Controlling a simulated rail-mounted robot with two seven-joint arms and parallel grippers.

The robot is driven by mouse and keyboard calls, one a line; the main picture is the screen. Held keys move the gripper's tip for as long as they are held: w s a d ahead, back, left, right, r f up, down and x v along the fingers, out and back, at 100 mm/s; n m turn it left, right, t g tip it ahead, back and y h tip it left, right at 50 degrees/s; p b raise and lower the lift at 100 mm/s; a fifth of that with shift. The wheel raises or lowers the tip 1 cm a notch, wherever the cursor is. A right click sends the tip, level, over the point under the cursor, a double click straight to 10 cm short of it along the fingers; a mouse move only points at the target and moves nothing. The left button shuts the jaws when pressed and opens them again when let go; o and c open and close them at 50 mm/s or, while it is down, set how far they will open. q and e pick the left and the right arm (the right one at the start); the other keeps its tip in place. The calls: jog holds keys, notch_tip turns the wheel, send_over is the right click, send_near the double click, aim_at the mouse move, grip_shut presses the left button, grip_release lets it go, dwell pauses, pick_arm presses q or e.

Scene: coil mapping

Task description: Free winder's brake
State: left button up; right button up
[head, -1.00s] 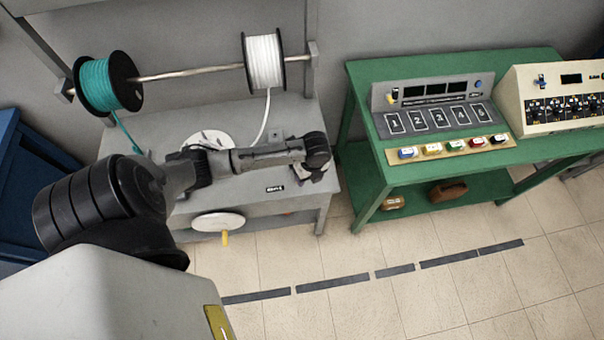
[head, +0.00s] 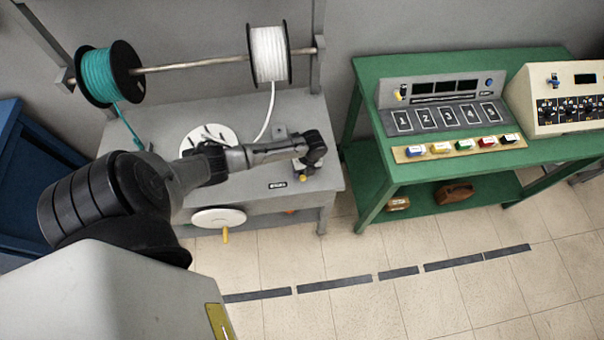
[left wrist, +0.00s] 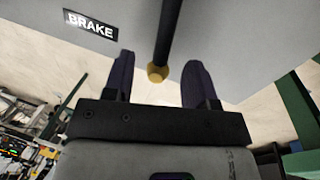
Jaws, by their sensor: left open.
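The winder (head: 240,200) is a grey bench with a white disc on top and a white handwheel with a yellow handle on its front. Its brake lever (left wrist: 168,35) is a black rod with a yellow knob (left wrist: 156,73), near the BRAKE label (left wrist: 90,24). The knob (head: 304,178) also shows in the head view, at the bench's front right, just below my left gripper (head: 308,165). In the left wrist view my left gripper (left wrist: 160,76) is open, with the knob between its two dark fingers, apart from both. My right gripper is not in view.
A teal spool (head: 107,75) and a white spool (head: 269,54) hang on a rod above the bench. A green table (head: 375,150) with control panels stands to the right, a blue cabinet (head: 35,190) to the left. The floor in front is clear.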

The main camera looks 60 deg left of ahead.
pick_arm(q)
jog(key=shift+s+f, duration=0.2)
jog(key=shift+f, duration=0.95)
jog(key=shift+c, duration=0.2)
grip_shut()
